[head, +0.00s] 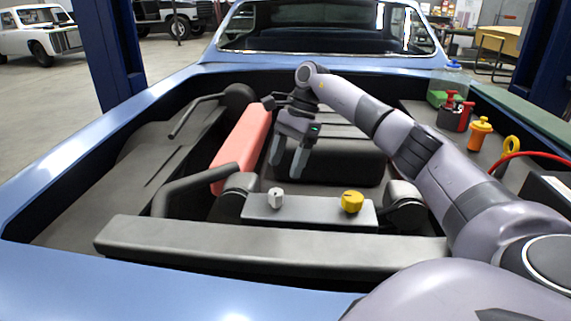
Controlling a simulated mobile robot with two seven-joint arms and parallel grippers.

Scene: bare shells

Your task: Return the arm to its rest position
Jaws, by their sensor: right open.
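My right arm reaches in from the lower right over the open engine bay of a blue car. Its gripper (287,166) hangs with the fingers pointing down, open, with nothing between them. It is above the engine bay, just right of the long red block (245,143) and in front of the dark engine block (338,165). I cannot tell whether the fingers touch anything. My left gripper is not in view.
A yellow cap (352,201) and a small grey-white cap (276,197) stand on the grey bar in front. Bottles, including an orange one (480,133), and a red cable (530,157) lie along the right side. Blue posts (110,55) flank the car.

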